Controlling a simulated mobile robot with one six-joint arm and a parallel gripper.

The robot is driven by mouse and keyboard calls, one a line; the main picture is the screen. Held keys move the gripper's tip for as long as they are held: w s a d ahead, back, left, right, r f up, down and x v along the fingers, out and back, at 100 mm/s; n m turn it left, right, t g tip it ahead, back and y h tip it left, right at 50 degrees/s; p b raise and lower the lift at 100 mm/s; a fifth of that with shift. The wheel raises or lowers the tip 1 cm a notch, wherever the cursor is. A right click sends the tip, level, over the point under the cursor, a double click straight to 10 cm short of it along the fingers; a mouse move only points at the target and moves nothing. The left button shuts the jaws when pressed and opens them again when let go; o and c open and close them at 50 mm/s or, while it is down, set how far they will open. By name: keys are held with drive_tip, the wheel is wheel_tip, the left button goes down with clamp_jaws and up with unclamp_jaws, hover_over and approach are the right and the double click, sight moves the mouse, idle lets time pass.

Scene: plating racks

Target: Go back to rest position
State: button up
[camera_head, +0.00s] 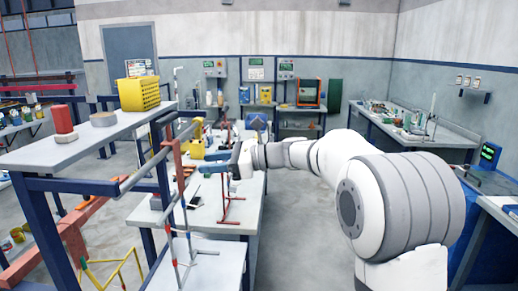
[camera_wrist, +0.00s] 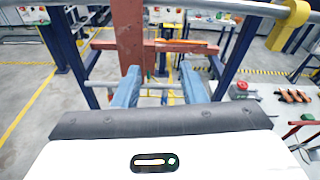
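My arm reaches out from the right in the head view. My gripper (camera_head: 212,168) is at its end, over the long workbench (camera_head: 225,215) and beside the racks on the left. In the wrist view my gripper (camera_wrist: 160,76) shows two blue fingers spread apart with nothing held between them. A reddish-brown beam (camera_wrist: 130,32) and a blue frame stand beyond the fingertips. A grey rail (camera_wrist: 225,6) crosses the top of the wrist view.
A shelf (camera_head: 85,145) at the left carries a yellow crate (camera_head: 139,94), a red cylinder (camera_head: 62,119) and a grey roll (camera_head: 103,119). A red stand (camera_head: 231,196) is on the workbench. Another bench (camera_head: 425,138) runs along the right wall. Open floor (camera_head: 300,235) lies between.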

drive_tip(key=s+d+f+n+h, duration=0.5)
drive_tip(key=s+d+f, duration=0.1)
drive_tip(key=s+d, duration=0.3)
drive_tip(key=s+d+f+n+t+h, duration=0.1)
drive_tip(key=s+d+f+n+h, duration=0.4)
drive_tip(key=s+d, duration=0.3)
drive_tip(key=s+d+f+n+h, duration=0.6)
drive_tip(key=s+d, duration=0.3)
drive_tip(key=s, duration=0.4)
drive_tip(key=shift+d+f+n+t, duration=0.3)
drive_tip(key=shift+f+n+t, duration=0.1)
drive_tip(key=shift+f+n, duration=0.3)
